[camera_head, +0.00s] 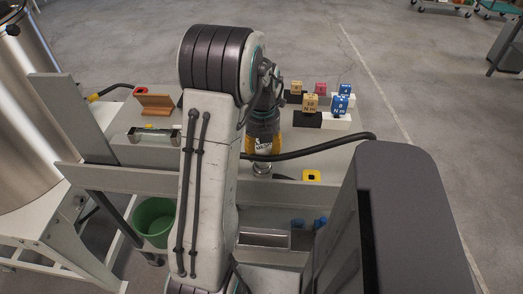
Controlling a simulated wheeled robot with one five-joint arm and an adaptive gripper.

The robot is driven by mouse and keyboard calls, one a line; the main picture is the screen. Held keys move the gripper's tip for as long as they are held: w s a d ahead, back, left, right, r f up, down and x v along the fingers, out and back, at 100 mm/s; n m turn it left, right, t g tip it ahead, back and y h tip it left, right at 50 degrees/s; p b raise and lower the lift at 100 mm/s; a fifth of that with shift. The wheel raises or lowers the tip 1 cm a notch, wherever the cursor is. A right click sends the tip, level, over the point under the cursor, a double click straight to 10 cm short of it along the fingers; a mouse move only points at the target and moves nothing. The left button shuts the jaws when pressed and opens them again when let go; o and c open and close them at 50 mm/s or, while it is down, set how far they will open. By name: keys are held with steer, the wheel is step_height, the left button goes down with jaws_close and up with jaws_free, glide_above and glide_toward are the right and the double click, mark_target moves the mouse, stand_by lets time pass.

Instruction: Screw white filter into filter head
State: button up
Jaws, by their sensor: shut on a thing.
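My arm rises through the middle of the picture and bends down behind its thick upper joint. My gripper (264,110) is at its end, mostly dark and partly hidden; its fingers do not show apart. It seems shut on a yellow-and-black labelled body (263,143) right below it, upright over the bench. A small pale metallic piece (262,169) shows under that body; I cannot tell whether it is attached. I cannot pick out the white filter or the filter head with certainty.
Yellow, red and blue blocks (341,104) marked with numbers stand on a black-and-white stand to the right. A black hose (325,148) crosses the bench. A brown holder (155,102) is at left. A green bucket (153,218) is on the lower left. A steel tank (25,110) stands far left.

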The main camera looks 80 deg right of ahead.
steer(key=m, duration=1.1)
steer(key=shift+m, duration=0.3)
steer(key=shift+m, duration=1.2)
steer(key=o, duration=1.4)
step_height(320, 180, up, 12)
steer(key=shift+f, duration=0.1)
